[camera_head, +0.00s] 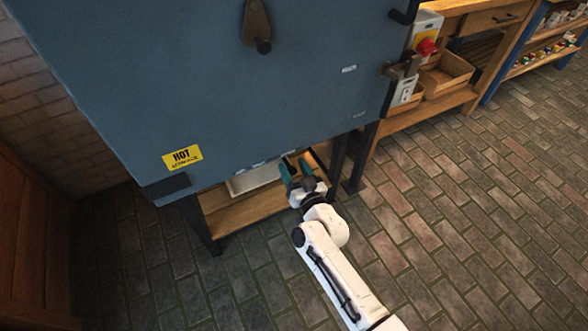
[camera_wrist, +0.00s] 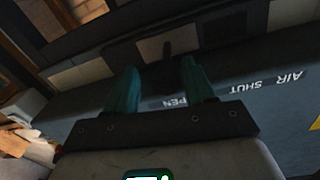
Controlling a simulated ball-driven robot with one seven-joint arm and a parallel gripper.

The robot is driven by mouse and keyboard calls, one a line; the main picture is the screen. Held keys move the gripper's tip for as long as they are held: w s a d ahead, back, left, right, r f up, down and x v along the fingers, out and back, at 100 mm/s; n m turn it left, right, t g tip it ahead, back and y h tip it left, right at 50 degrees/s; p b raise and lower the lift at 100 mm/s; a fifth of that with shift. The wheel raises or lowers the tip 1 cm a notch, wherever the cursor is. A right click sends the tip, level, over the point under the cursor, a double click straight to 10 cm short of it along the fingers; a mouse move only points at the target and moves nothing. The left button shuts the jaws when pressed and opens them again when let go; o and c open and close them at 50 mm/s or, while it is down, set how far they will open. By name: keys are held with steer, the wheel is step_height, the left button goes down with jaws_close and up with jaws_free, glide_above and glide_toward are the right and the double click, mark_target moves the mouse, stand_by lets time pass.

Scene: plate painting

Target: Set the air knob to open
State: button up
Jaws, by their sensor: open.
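The labels "AIR SHUT" (camera_wrist: 265,82) and "OPEN" (camera_wrist: 182,103), partly covered, show upside down on a blue-grey panel in the wrist view. A small dark upright piece (camera_wrist: 167,50) stands against a lighter square beyond my fingertips. It looks like the air knob, but the view is dark and I cannot tell its setting. My gripper (camera_wrist: 160,72) is open, with its teal fingers either side of that piece in the picture and nothing visibly held. In the head view my gripper (camera_head: 296,169) is at the lower front edge of the blue kiln (camera_head: 240,100); the knob cannot be made out there.
A wooden shelf (camera_head: 248,208) lies under the kiln, between dark legs (camera_head: 337,158). A yellow "HOT" sign (camera_head: 182,157) is on the kiln's front. A control box with a red switch (camera_head: 426,47) is at the right. The brick floor (camera_head: 460,220) is clear at the right.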

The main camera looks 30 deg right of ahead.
steer(key=s+p, duration=0.3)
steer(key=s, duration=0.7)
steer(key=shift+s+a+p, duration=0.35)
steer(key=shift+s, duration=0.05)
steer(key=s+d+r+n+g+p, duration=0.1)
steer(key=s+r+g+p, duration=0.3)
steer(key=s, duration=0.9)
steer(key=s+d+r+n+g+p, duration=0.1)
steer(key=s+d+r+g+p, duration=0.2)
steer(key=s+r+g, duration=0.5)
steer(key=s+g+p, duration=0.1)
steer(key=s+g, duration=0.4)
steer(key=s, duration=0.1)
steer(key=shift+r+y, duration=0.15)
steer(key=shift+y, duration=0.25)
steer(key=shift+w, duration=0.1)
